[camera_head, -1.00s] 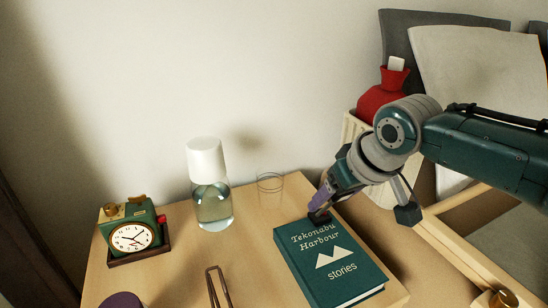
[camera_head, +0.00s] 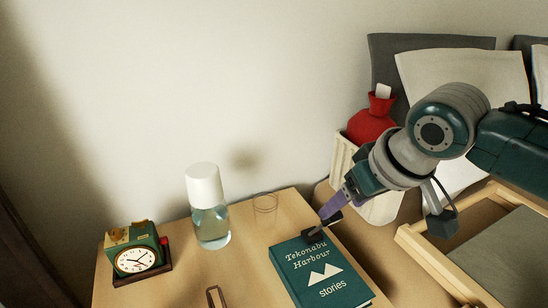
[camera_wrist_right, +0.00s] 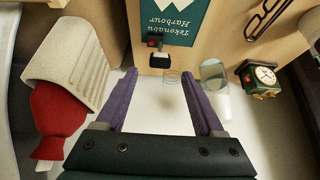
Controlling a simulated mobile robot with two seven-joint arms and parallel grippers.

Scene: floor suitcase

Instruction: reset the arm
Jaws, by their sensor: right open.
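My right gripper (camera_head: 332,214) is above the far right edge of the bedside table, by the top end of a green book (camera_head: 318,274). In the right wrist view its purple fingers (camera_wrist_right: 158,74) are spread apart with nothing between them. A small black item with a red part (camera_wrist_right: 156,50) shows beyond the fingertips, by the book's end; whether it touches the book is unclear. My left gripper is out of view.
On the wooden table (camera_head: 240,265) stand a green clock (camera_head: 137,258), a white-capped bottle (camera_head: 208,215), a clear glass (camera_head: 265,203) and, in front, folded glasses (camera_head: 214,297). A red hot-water bottle (camera_head: 371,126) sits in a pale basket (camera_head: 345,152) near my arm.

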